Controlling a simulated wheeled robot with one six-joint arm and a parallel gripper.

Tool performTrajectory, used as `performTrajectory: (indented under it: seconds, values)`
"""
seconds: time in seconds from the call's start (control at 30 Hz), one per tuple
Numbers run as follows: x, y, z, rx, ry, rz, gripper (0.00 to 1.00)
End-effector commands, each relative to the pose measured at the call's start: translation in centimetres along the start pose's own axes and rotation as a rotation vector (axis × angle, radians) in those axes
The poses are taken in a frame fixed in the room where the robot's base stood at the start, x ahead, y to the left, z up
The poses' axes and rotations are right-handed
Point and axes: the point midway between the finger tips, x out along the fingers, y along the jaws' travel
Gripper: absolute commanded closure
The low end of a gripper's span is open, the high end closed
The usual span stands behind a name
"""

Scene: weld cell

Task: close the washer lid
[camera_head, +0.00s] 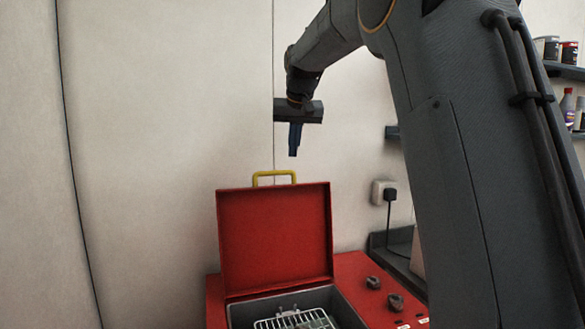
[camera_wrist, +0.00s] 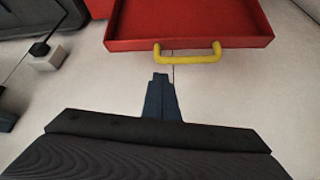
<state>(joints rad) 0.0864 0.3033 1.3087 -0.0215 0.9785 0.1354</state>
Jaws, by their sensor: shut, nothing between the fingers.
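The red washer lid (camera_head: 274,238) stands open and upright at the back of the red washer body (camera_head: 352,272). A yellow handle (camera_head: 274,174) sits on the lid's top edge. My gripper (camera_head: 293,153) is above the handle and a little to its right, apart from it, pointing down. Its blue fingers are together with nothing between them. In the wrist view, the yellow handle (camera_wrist: 187,53) and the lid (camera_wrist: 190,22) are just beyond my gripper's fingertips (camera_wrist: 161,77), with a small gap in the picture.
The open basin holds a wire basket (camera_head: 292,320). Dark knobs (camera_head: 395,302) are on the washer's right side. A wall socket with a plug (camera_head: 384,192) is behind. Shelves with cans and bottles (camera_head: 567,100) are at right. A pale wall is behind the lid.

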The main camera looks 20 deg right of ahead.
Motion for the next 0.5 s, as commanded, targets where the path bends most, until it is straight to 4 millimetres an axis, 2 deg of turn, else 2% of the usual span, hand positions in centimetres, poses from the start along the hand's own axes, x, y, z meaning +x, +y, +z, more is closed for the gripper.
performTrajectory:
  seconds: [0.03, 0.1, 0.23, 0.37, 0.5]
  values:
    - [-0.7, 0.2, -1.3, 0.007, 0.017, 0.001, 1.0]
    - [-1.6, 0.3, -2.6, 0.015, 0.032, 0.002, 1.0]
    - [-2.3, 0.4, -3.7, 0.022, 0.046, 0.003, 1.0]
    - [-1.3, 0.5, -3.8, 0.023, 0.044, 0.003, 1.0]
    - [1.0, 0.5, -3.9, 0.023, 0.043, 0.003, 1.0]
